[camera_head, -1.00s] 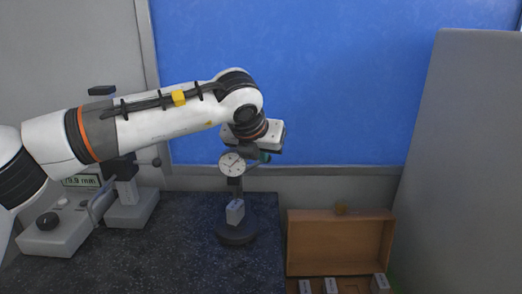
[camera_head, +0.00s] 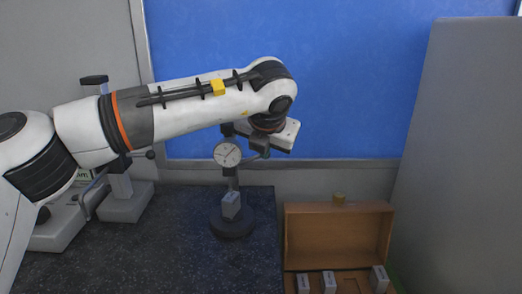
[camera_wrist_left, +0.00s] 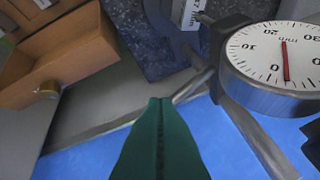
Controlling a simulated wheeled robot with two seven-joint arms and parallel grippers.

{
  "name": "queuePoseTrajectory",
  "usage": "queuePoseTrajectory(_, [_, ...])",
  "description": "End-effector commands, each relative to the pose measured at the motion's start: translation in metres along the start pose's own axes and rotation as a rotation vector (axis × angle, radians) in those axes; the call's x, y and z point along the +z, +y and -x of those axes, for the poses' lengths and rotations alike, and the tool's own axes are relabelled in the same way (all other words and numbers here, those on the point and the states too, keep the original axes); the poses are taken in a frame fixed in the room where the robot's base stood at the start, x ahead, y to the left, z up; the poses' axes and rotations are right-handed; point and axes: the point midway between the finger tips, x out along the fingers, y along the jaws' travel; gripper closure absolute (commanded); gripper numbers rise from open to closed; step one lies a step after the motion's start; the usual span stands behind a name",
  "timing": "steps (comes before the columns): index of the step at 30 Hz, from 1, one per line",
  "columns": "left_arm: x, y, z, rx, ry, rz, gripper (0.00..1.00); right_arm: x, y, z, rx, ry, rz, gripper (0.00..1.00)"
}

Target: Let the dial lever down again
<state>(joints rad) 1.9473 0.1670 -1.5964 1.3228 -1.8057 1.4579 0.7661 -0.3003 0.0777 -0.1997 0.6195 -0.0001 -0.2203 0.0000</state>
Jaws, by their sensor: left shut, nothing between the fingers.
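The dial gauge (camera_head: 227,153) stands upright on a round dark base (camera_head: 232,226), with a small grey block (camera_head: 231,205) under it. In the left wrist view the white dial face (camera_wrist_left: 280,55) with its red needle is close, at the upper right. Part of a pale labelled block (camera_wrist_left: 190,14) shows at the top. My left gripper (camera_wrist_left: 160,102) has its green fingers together, empty, beside the dial and apart from it. I cannot clearly make out the lever. My right gripper is out of view.
An open wooden case (camera_head: 338,236) with several grey blocks stands at the right. A measuring device (camera_head: 122,204) stands at the left, partly behind my arm. A grey panel (camera_head: 455,160) rises at the right. The dark tabletop (camera_head: 170,262) in front is clear.

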Motion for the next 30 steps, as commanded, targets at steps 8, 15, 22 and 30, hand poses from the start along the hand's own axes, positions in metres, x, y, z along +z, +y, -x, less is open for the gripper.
queuePoseTrajectory(8, [0.008, 0.016, -0.018, -0.116, -0.047, -0.091, 1.0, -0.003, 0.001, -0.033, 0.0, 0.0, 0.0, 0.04])
queuePoseTrajectory(15, [0.009, 0.021, -0.023, -0.115, -0.046, -0.09, 1.0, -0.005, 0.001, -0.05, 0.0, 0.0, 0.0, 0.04])
queuePoseTrajectory(22, [0.008, 0.021, -0.021, -0.114, -0.046, -0.09, 1.0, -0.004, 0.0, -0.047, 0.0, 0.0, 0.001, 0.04])
queuePoseTrajectory(30, [0.002, 0.018, -0.013, -0.114, -0.046, -0.089, 1.0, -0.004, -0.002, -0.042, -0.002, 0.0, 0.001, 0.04])
